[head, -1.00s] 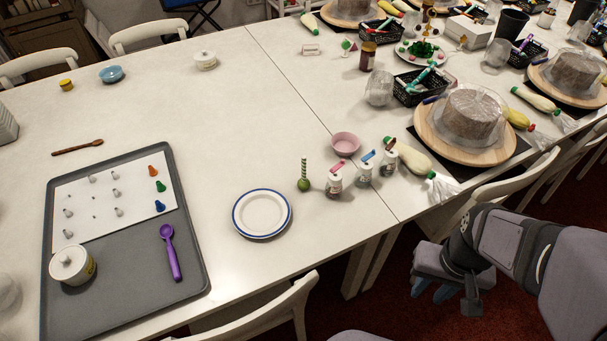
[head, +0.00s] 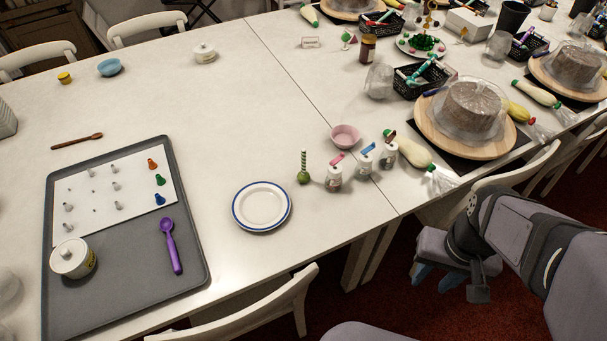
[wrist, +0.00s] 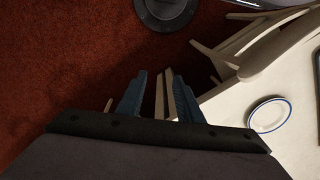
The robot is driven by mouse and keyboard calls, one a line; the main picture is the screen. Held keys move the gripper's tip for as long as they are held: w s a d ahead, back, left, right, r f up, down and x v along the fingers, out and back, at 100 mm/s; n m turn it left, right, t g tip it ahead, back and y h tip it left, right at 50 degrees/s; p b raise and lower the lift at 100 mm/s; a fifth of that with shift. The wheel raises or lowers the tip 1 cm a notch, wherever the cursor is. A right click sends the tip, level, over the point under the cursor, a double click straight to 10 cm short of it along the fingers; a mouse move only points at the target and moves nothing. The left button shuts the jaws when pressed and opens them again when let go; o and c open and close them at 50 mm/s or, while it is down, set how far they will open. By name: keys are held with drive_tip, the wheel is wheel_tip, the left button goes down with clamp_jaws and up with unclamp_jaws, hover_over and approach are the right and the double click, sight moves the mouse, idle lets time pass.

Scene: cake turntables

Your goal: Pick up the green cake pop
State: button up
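The green cake pop (head: 303,177) stands on the white table with its round green head down and its green-and-white striped stick pointing up. It is just right of the white plate with a blue rim (head: 262,208) and left of the small decorated jars. The cake pop does not show in the wrist view, where the plate (wrist: 269,115) is at the right. My gripper (head: 434,278) is off the table's front edge, over the red floor, well to the right of the cake pop. In the wrist view its two blue fingers (wrist: 158,84) are apart with nothing held between them.
Several white jars (head: 334,177) and a pink bowl (head: 345,136) stand close right of the cake pop. A chair (head: 265,305) is at the table's front edge. A grey tray (head: 120,290) lies left. The table behind the plate is clear.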

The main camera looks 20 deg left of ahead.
wheel_tip(320, 180, up, 3)
drive_tip(key=n+t+y+b, duration=0.4)
drive_tip(key=t+y+b, duration=0.2)
drive_tip(key=t+b, duration=0.85)
hover_over(303, 154)
drive_tip(key=f+p+v, duration=0.1)
drive_tip(key=p+v, duration=0.1)
drive_tip(key=v, duration=0.1)
drive_tip(key=f+t, duration=0.1)
drive_tip(key=t, duration=0.1)
drive_tip(key=shift+t, duration=0.25)
wheel_tip(303, 154, down, 10)
drive_tip(key=shift+a+r, duration=0.1)
drive_tip(key=shift+r, duration=0.05)
drive_tip(key=p+x, duration=0.2)
drive_tip(key=x, duration=0.5)
drive_tip(key=shift+w, duration=0.2)
